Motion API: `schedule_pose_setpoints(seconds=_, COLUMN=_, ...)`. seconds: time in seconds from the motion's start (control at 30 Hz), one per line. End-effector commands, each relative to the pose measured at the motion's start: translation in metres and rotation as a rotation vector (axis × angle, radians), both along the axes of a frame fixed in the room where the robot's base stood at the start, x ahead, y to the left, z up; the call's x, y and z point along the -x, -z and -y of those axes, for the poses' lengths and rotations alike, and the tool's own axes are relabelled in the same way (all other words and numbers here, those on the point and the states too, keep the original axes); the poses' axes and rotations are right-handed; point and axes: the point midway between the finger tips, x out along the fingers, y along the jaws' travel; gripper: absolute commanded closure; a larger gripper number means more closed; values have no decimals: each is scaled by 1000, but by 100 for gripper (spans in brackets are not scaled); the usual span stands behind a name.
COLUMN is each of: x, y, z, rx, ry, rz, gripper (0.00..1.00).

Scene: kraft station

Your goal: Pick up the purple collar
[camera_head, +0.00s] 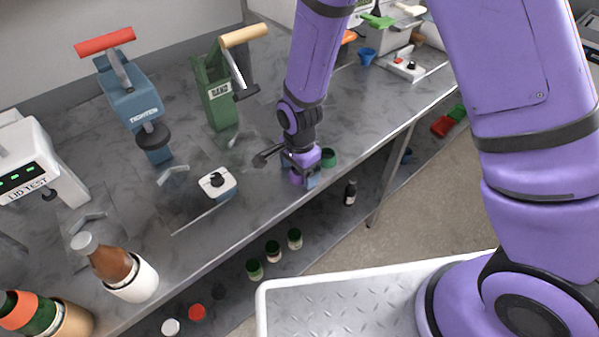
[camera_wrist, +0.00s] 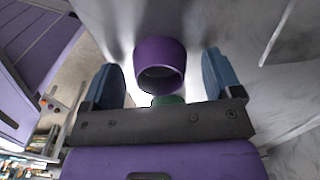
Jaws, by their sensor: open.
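The purple collar (camera_wrist: 160,50) is a short, hollow ring-like piece. In the wrist view it sits between the two blue fingers of my gripper (camera_wrist: 162,66), with a gap on each side. In the head view my gripper (camera_head: 303,178) is low over the grey bench near its front edge. A small part of the purple collar (camera_head: 295,179) shows there beside a blue finger; the rest is hidden by the gripper. The gripper is open and holds nothing.
A green collar (camera_head: 328,158) stands just right of my gripper; a green piece (camera_wrist: 168,100) shows behind the purple collar in the wrist view. A white device with a black knob (camera_head: 217,183) and a green press (camera_head: 216,92) stand to the left. The bench's front edge is close.

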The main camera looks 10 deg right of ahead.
Motion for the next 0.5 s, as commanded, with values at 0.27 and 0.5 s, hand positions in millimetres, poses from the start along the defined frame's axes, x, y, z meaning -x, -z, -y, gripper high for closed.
schedule_pose_setpoints(seconds=0.27, x=0, y=2, z=0, rx=0, ry=0, rz=0, gripper=18)
schedule_pose_setpoints(seconds=0.5, x=0, y=2, z=0, rx=0, ry=0, rz=0, gripper=66)
